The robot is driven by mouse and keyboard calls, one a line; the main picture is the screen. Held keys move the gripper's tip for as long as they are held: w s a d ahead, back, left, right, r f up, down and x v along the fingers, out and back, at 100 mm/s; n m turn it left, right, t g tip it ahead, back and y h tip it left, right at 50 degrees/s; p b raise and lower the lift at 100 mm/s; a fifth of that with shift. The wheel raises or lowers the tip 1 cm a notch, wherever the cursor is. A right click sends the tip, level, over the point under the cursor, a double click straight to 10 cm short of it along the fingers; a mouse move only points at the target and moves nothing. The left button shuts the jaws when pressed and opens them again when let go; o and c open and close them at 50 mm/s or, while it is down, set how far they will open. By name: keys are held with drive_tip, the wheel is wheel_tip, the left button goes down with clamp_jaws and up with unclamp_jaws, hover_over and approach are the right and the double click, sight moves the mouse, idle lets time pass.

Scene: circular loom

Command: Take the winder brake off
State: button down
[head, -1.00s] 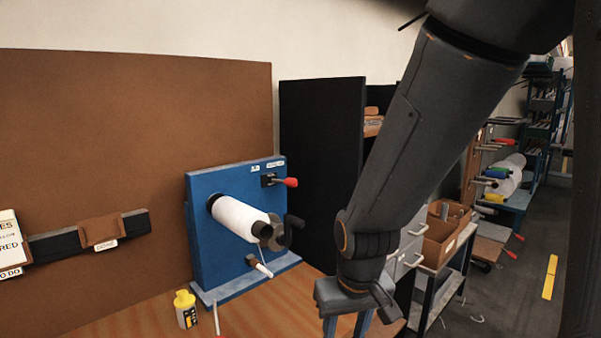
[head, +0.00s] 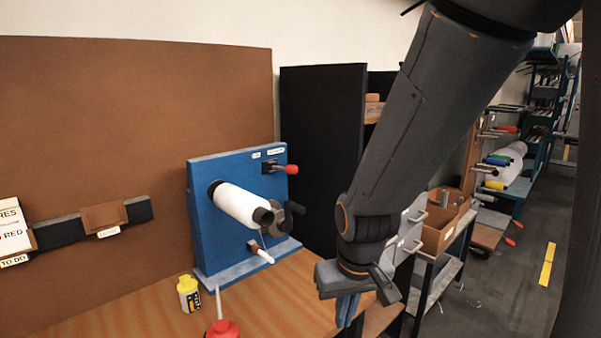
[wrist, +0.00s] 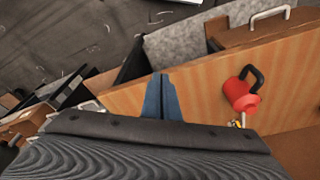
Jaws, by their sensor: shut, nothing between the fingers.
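The winder is a blue board (head: 206,243) on the bench with a white spool (head: 237,203). A lever with a red knob (head: 291,169) sticks out at its upper right, under small labels too small to read. A white-handled lever (head: 262,254) is below the spool, and a dark crank (head: 295,208) is beside the spool's end. I cannot tell from the labels which lever is the brake. My gripper (head: 346,316) is shut and empty, right of and nearer than the winder, touching none of it. The wrist view shows its blue fingers together (wrist: 161,80); the winder is not seen there.
A red can with a spout (head: 222,328) stands at the bench front; it shows in the wrist view (wrist: 240,95). A yellow bottle (head: 188,294) is left of it. A black panel (head: 322,150) rises behind the winder. Drawers and a cart with boxes (head: 440,232) are at right.

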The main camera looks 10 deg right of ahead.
wheel_tip(320, 180, down, 8)
drive_tip(key=g+b, duration=0.1)
drive_tip(key=b, duration=0.5)
drive_tip(key=shift+a, duration=0.15)
